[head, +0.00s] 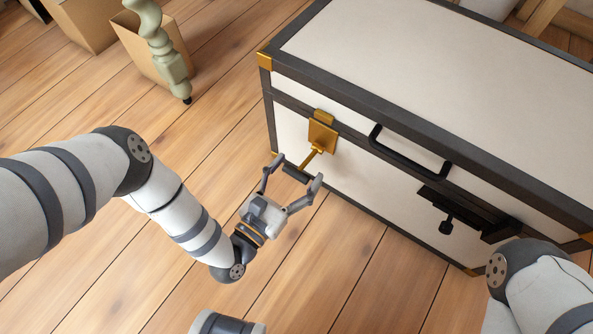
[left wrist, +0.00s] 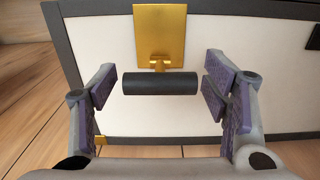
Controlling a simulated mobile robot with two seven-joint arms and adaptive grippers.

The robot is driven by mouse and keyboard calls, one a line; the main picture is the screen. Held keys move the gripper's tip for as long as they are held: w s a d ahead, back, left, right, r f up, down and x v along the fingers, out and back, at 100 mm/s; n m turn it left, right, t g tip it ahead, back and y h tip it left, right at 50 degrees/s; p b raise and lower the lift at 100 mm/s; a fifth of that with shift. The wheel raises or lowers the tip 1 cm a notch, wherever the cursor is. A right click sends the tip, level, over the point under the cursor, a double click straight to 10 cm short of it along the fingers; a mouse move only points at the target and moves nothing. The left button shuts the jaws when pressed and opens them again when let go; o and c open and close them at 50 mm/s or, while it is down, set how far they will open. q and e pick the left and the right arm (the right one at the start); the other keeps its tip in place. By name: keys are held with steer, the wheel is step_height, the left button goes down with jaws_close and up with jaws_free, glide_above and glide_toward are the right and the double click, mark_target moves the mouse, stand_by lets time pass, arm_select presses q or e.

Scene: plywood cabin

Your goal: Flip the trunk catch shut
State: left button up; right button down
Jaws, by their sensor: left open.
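The trunk (head: 345,185) is a large off-white box with dark edging and brass corners; its lid looks down. The brass catch (head: 322,136) is on its front near the left end, also seen in the left wrist view (left wrist: 160,32). A short brass lever (head: 311,158) sticks out from the catch plate and ends in a dark cylindrical grip (left wrist: 160,81). My left gripper (head: 298,168) is open, one finger on each side of the grip. In the left wrist view, gaps show between the grip's ends and the finger pads. My right gripper is out of view.
A black handle (head: 408,150) and black hardware (head: 468,211) stick out from the trunk front, right of the catch. A cardboard box (head: 150,50) with a green turned post (head: 160,45) stands at upper left. The plank floor (head: 330,265) before the trunk is partly clear.

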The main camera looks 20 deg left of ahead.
mark_target(299, 168)
arm_select(q)
steer(key=shift+w, duration=0.15)
